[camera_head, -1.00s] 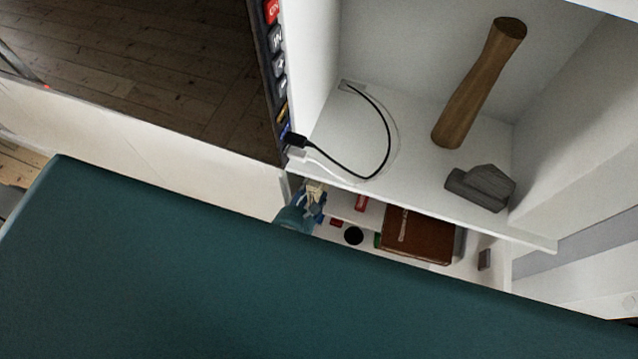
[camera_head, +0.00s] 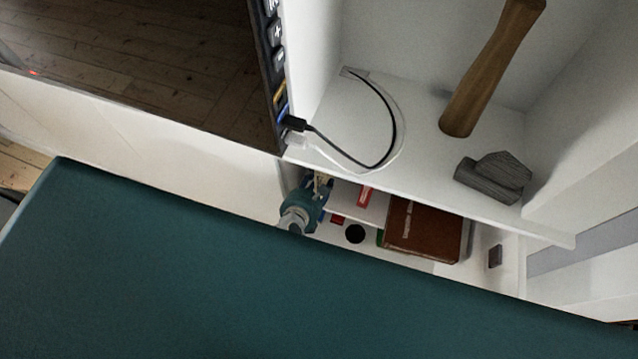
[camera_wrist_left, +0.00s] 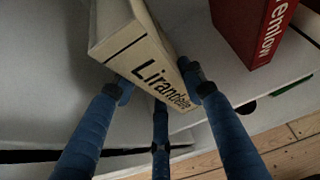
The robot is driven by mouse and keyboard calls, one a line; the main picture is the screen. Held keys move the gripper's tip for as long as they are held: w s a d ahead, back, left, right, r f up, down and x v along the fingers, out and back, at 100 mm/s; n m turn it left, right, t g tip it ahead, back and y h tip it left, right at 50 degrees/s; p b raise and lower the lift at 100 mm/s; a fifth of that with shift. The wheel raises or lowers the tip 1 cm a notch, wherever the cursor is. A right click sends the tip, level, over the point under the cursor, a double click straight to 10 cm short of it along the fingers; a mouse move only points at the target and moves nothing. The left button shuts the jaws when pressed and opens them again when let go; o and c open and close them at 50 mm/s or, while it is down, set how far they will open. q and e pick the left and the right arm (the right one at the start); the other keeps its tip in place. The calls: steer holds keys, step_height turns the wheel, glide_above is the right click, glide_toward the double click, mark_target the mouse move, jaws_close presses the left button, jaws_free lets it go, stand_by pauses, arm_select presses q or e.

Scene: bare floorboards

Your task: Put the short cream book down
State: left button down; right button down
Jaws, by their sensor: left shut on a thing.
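The short cream book (camera_wrist_left: 135,45) stands between the blue fingers of my left gripper (camera_wrist_left: 155,90) in the left wrist view. Its spine carries dark lettering, and the fingers are shut on it. In the head view my left gripper (camera_head: 318,190) reaches into the lower shelf space, below the white shelf board; the book is mostly hidden there. From the wrist view I cannot tell for certain whether the book's lower edge touches the shelf surface. My right gripper is not in view.
A red book (camera_wrist_left: 252,28) stands to the right of the cream book. A brown book (camera_head: 422,231) lies farther right in the lower compartment. A black cable (camera_head: 385,120), a wooden piece (camera_head: 488,75) and a grey block (camera_head: 495,178) are on the shelf above. A large teal surface (camera_head: 250,290) fills the foreground.

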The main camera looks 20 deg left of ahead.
arm_select(q)
steer(key=shift+w+f, duration=0.25)
steer(key=shift+w, duration=0.1)
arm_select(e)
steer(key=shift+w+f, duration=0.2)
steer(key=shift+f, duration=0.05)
arm_select(q)
steer(key=shift+f, duration=0.1)
steer(key=c, duration=1)
jaws_free()
steer(key=shift+s, duration=0.15)
steer(key=shift+c, duration=0.2)
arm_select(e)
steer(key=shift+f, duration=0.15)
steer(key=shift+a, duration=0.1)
